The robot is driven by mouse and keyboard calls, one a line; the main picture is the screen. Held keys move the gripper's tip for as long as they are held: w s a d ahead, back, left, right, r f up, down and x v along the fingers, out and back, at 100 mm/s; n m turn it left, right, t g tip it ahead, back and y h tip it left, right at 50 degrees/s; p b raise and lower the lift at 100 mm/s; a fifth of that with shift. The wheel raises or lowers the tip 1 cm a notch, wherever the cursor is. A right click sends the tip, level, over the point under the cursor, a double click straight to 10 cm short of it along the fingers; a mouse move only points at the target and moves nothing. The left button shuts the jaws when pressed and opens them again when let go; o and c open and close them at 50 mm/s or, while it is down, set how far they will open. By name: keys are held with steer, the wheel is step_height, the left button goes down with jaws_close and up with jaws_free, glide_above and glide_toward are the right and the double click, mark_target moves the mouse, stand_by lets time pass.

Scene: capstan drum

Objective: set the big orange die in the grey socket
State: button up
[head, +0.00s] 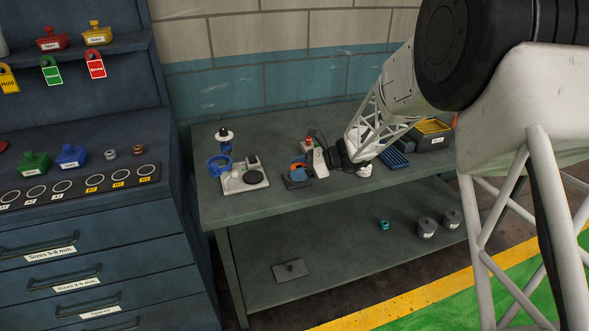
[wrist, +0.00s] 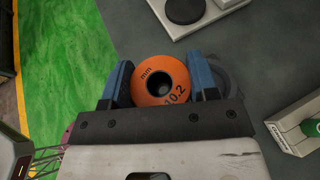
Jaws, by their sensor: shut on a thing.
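The big orange die (wrist: 158,72) is a round ring with a dark centre hole, marked "10.2" and "mm". My gripper (wrist: 161,66) is shut on it, a blue finger on each side. In the head view the die (head: 298,167) shows at my gripper's end (head: 297,174), right of a pale fixture (head: 232,184) and apart from it. The fixture carries a dark round piece, seen in the wrist view (wrist: 185,9). A grey ring (wrist: 228,72) lies partly hidden behind the right finger. I cannot tell which of these round parts is the grey socket.
A blue tray (head: 393,159) and a yellow bin (head: 432,129) are farther right. The bench front is mostly clear.

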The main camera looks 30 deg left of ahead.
mark_target(295, 168)
steer(key=shift+w+a+f, duration=0.1)
steer(key=shift+w+a, duration=0.65)
steer(key=shift+w, duration=0.2)
steer(key=shift+w+a+f, duration=0.1)
steer(key=shift+w+a, duration=0.65)
steer(key=shift+w, duration=0.2)
steer(key=shift+w+a, duration=0.2)
steer(key=shift+w, duration=0.05)
steer(key=shift+w+a+f, duration=0.1)
steer(key=shift+f, duration=1.65)
steer(key=shift+f, duration=0.45)
